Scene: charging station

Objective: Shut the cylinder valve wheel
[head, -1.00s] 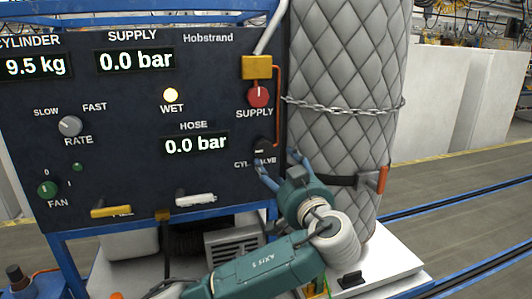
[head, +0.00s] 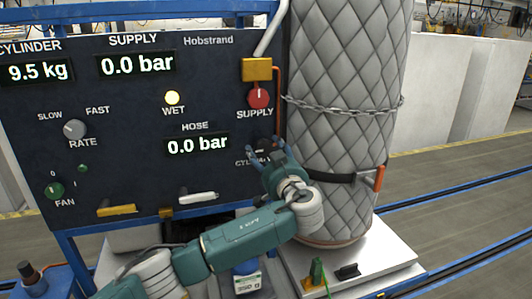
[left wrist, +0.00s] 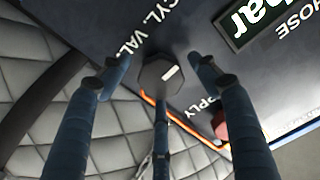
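The cylinder valve wheel (left wrist: 160,74) is a dark, many-sided knob with a white mark, on the dark panel beside the "CYL. VALVE" lettering. It sits at the middle of the left wrist view. In the head view the wheel (head: 263,143) is small and partly hidden by my fingers. My left gripper (head: 264,150) is right in front of it. In the left wrist view its fingers (left wrist: 158,78) are spread, two at the sides and one below the wheel, with gaps to it. It is open and holds nothing. My right gripper is not in view.
A red supply knob (head: 259,97) is above the wheel. A quilted cylinder (head: 345,100) with a chain (head: 340,108) stands close on the right. The displays read 9.5 kg, 0.0 bar supply and 0.0 bar hose. A lit WET lamp (head: 172,97) is on the panel.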

